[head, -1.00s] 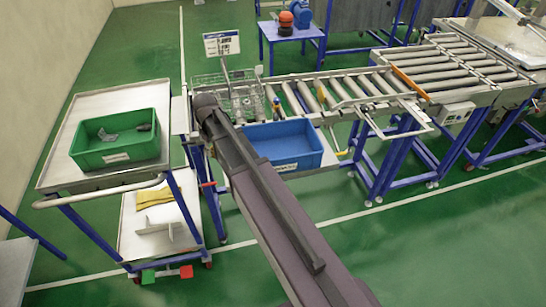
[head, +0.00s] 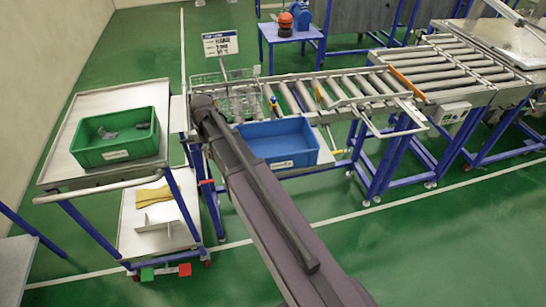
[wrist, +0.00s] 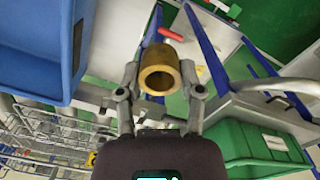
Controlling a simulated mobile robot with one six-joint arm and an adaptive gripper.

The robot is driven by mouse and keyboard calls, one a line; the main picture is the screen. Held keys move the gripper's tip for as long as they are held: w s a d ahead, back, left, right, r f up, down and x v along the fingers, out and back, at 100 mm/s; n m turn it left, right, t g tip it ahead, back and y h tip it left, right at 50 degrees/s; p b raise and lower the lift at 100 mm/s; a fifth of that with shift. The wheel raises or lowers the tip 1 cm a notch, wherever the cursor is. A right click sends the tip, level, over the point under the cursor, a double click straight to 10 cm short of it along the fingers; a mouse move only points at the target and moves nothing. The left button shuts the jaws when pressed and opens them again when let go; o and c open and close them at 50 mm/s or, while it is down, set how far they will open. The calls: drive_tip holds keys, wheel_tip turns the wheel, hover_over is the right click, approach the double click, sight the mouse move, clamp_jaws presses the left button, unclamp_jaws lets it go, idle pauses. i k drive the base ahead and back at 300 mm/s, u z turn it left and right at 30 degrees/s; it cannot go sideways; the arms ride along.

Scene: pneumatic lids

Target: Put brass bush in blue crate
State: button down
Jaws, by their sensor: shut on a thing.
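The brass bush (wrist: 158,72) is a short hollow cylinder in the wrist view, held between the fingers of my gripper (wrist: 160,88). Its open end faces the camera. The blue crate (head: 282,142) stands on a shelf at the near side of the roller conveyor in the head view. It also shows at the upper left of the wrist view (wrist: 38,45), beside my gripper, apart from the bush. In the head view my own arm hides the gripper and the bush, and crosses in front of the crate's left end.
A green crate (head: 116,153) with some grey parts sits on a cart at the left, also at the lower right of the wrist view (wrist: 262,143). A wire basket (head: 228,94) stands behind the blue crate, at the conveyor's left end.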

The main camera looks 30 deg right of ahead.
sight(275, 152)
drive_tip(key=u, duration=0.05)
drive_tip(key=k, duration=0.95)
drive_tip(key=z, duration=0.5)
drive_tip(key=i, duration=1)
drive_tip(key=z, duration=0.05)
